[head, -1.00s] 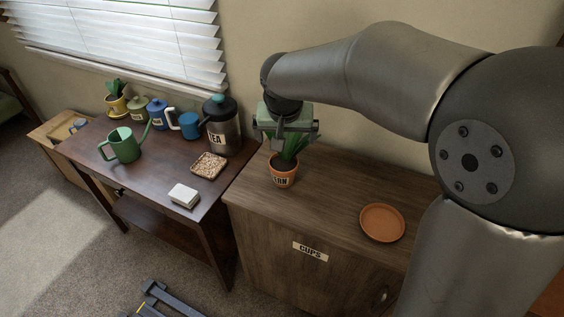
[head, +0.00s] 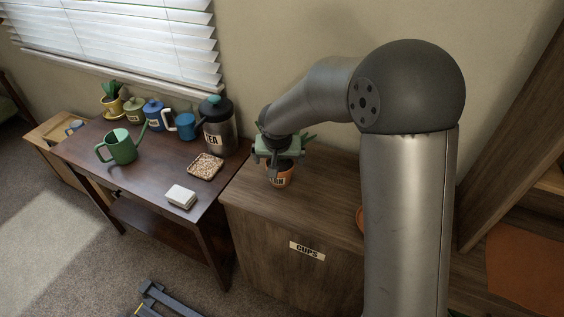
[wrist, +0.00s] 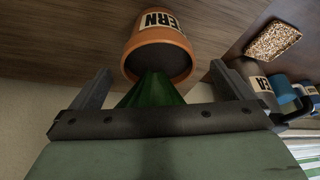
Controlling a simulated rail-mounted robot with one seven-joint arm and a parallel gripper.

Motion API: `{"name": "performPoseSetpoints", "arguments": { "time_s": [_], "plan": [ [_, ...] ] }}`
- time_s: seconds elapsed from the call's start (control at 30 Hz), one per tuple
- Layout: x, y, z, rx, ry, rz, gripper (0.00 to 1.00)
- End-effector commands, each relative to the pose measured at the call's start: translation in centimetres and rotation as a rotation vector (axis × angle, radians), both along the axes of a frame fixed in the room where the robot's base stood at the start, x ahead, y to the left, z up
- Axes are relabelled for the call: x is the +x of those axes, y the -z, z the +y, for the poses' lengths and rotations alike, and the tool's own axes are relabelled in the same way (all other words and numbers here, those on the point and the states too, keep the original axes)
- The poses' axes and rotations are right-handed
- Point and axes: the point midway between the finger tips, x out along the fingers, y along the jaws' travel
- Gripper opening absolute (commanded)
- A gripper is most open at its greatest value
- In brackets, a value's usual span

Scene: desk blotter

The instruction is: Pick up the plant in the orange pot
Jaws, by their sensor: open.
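The orange pot (head: 281,178) with a label ending in "RN" stands upright on the wooden cabinet, near its left edge. Its green leaves show partly around my gripper. In the wrist view the pot (wrist: 160,53) and the green plant (wrist: 152,90) lie between the two fingers. My gripper (head: 277,170) is over the plant from above, with its fingers open on either side. In the wrist view the fingers of my gripper (wrist: 160,78) stand apart, with gaps to the pot. The far leaves are hidden by my gripper.
The cabinet top (head: 320,205) is clear in front of the pot. A terracotta saucer (head: 360,217) is mostly hidden behind my arm. On the dark desk left are a tea canister (head: 219,128), a tray of granules (head: 205,166), a white block (head: 181,196) and a green watering can (head: 120,147).

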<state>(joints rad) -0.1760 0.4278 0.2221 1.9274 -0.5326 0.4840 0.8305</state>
Motion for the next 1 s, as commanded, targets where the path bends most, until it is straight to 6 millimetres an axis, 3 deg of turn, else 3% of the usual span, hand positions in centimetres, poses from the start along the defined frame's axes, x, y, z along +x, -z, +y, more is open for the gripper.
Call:
{"name": "performPoseSetpoints", "arguments": {
  "time_s": [0.2,0.5,0.57,0.73,1.0],
  "plan": [
    [0.9,3.0,-0.2,-0.001,-0.001,0.002,1.00],
    [1.2,3.5,-0.2,-0.001,0.000,0.001,1.00],
    [1.1,3.5,-0.2,-0.001,0.000,0.001,0.86],
    [1.1,3.5,-0.2,-0.001,0.000,0.001,0.41],
    [1.2,3.2,-0.2,0.000,0.000,-0.002,0.40]
  ]
}}
